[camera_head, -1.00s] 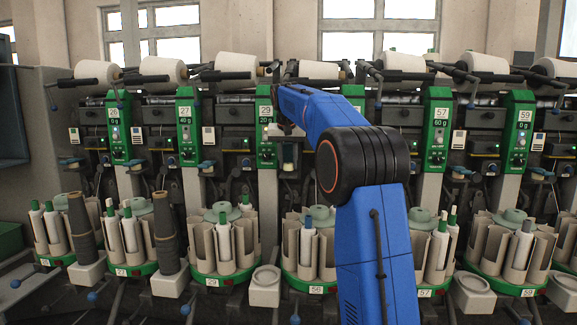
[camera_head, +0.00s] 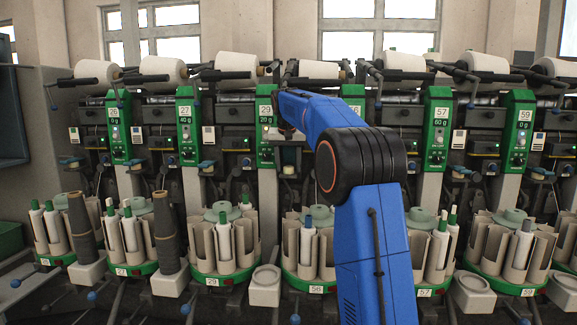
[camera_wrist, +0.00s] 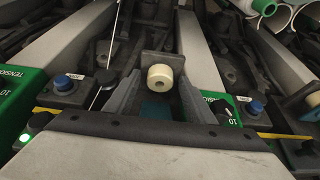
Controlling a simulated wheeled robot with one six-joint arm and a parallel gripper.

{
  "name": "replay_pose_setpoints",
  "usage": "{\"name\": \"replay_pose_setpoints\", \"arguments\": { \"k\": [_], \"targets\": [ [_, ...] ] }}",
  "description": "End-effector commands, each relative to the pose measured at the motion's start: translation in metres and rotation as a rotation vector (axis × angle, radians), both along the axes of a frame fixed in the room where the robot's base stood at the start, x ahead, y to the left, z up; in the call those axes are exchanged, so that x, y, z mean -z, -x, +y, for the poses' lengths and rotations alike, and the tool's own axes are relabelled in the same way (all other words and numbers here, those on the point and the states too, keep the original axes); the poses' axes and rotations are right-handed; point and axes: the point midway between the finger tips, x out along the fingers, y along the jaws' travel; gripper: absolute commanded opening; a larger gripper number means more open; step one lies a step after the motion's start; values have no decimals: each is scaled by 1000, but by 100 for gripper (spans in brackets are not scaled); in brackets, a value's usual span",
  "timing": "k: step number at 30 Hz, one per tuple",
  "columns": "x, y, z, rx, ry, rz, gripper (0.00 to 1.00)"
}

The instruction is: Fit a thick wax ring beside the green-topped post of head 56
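The green-topped post (camera_head: 353,92) of head 56 stands behind my blue arm, which hides most of it. My gripper (camera_wrist: 160,75) is at the left of this post, in the gap toward post 29. A cream piece also shows below my wrist in the head view (camera_head: 289,170). A teal surface (camera_wrist: 155,107) lies between the fingers in the wrist view.
Green-topped posts 29 (camera_head: 265,125) and 57 (camera_head: 437,130) flank the spot. Blue knobs (camera_wrist: 62,82) and dark brackets are close around my gripper. Below stand round bobbin magazines with green bases (camera_head: 316,287). White yarn cones (camera_head: 319,69) line the top.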

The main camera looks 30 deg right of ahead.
Motion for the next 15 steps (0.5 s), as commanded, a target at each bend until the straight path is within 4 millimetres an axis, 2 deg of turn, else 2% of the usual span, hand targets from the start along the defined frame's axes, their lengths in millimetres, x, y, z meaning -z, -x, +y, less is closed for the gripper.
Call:
{"name": "replay_pose_setpoints", "arguments": {
  "k": [8,15],
  "targets": [
    [-5,1,1,0,0,0,50],
    [-29,9,6,0,1,-1,50]
  ]
}}
